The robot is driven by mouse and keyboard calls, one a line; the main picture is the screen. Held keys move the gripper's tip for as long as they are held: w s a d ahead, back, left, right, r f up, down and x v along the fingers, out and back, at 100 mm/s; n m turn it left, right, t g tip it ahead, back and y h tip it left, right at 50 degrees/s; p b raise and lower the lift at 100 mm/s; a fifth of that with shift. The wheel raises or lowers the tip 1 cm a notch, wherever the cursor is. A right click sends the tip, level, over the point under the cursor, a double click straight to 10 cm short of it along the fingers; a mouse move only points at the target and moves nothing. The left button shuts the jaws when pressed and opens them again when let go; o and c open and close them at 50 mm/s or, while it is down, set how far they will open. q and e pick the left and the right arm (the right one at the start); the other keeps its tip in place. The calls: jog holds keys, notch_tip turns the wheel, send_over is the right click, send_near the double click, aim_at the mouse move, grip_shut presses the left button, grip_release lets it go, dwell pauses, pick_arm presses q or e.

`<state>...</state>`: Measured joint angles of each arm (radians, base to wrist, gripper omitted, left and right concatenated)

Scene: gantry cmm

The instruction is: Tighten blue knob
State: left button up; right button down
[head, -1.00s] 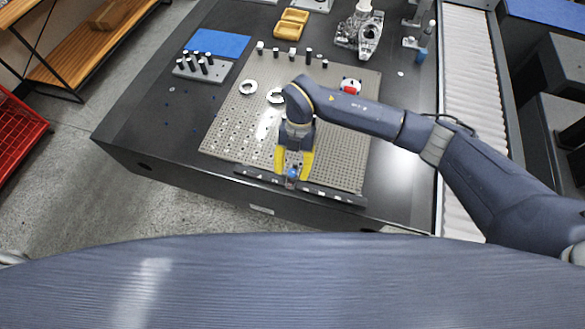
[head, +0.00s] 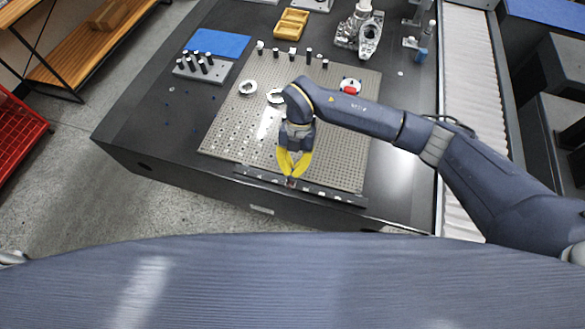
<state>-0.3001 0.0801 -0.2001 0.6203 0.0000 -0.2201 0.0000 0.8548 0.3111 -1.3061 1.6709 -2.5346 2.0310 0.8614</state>
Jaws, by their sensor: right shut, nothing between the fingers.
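My right gripper (head: 291,175) reaches down to the dark rail (head: 330,194) along the front edge of the perforated plate (head: 230,135). Its yellow fingers are drawn together at the tips, shut with nothing seen held between them. The blue knob cannot be made out clearly now; the fingers cover the place on the rail where it showed. Only a small dark and reddish detail shows at the fingertips. My left gripper is not in view.
On the plate are white rings (head: 248,87) and a red-and-white part (head: 350,86). Behind it stand several small posts, a yellow tray (head: 292,23) and a grey metal casting (head: 360,30). A blue mat (head: 217,43) lies back left.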

jog(key=shift+s, duration=0.25)
jog(key=shift+s+m+y, duration=0.1)
jog(key=shift+m+y, duration=0.2)
jog(key=shift+m, duration=0.4)
jog(key=c, duration=1.2)
grip_release()
jog(key=v, duration=1.2)
jog(key=shift+w+r, duration=0.1)
jog(key=shift+w, duration=0.1)
